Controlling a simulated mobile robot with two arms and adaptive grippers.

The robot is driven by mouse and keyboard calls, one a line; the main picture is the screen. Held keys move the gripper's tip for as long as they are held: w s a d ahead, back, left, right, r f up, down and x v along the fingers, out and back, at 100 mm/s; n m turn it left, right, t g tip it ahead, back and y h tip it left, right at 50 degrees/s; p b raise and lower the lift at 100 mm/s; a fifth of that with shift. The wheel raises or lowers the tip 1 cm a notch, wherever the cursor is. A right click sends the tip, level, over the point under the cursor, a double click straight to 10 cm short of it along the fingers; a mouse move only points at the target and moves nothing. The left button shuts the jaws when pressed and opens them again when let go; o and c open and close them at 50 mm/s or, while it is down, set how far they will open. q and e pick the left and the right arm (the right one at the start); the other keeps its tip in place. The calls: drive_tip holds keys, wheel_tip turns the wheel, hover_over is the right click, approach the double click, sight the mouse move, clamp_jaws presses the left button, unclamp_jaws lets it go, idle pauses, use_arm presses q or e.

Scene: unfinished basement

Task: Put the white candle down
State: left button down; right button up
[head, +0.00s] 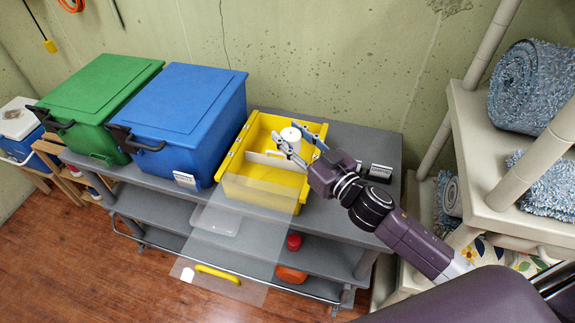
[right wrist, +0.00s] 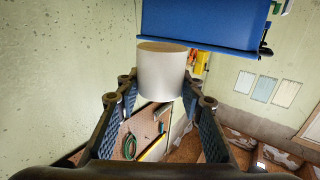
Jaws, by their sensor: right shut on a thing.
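The white candle (head: 290,134) is a short white cylinder. My right gripper (head: 299,141) is shut on it and holds it over the open yellow box (head: 255,192) on the grey cart. In the right wrist view the candle (right wrist: 161,74) sits between the two fingers, with its brownish end face showing. Whether its underside touches anything in the box is hidden. My left gripper is not in view.
A blue bin (head: 195,95) and a green bin (head: 100,90) stand left of the yellow box. The box's clear lid (head: 225,240) hangs over the cart's front. Small dark items (head: 378,172) lie right of the box. A shelf (head: 485,150) with rolled rugs stands right.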

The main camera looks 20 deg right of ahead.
wheel_tip(320, 180, down, 10)
drive_tip(key=b, duration=0.2)
drive_tip(key=shift+f, duration=0.2)
drive_tip(key=shift+w+a, duration=0.1)
drive_tip(key=shift+f+b, duration=0.35)
drive_tip(key=shift+f, duration=0.3)
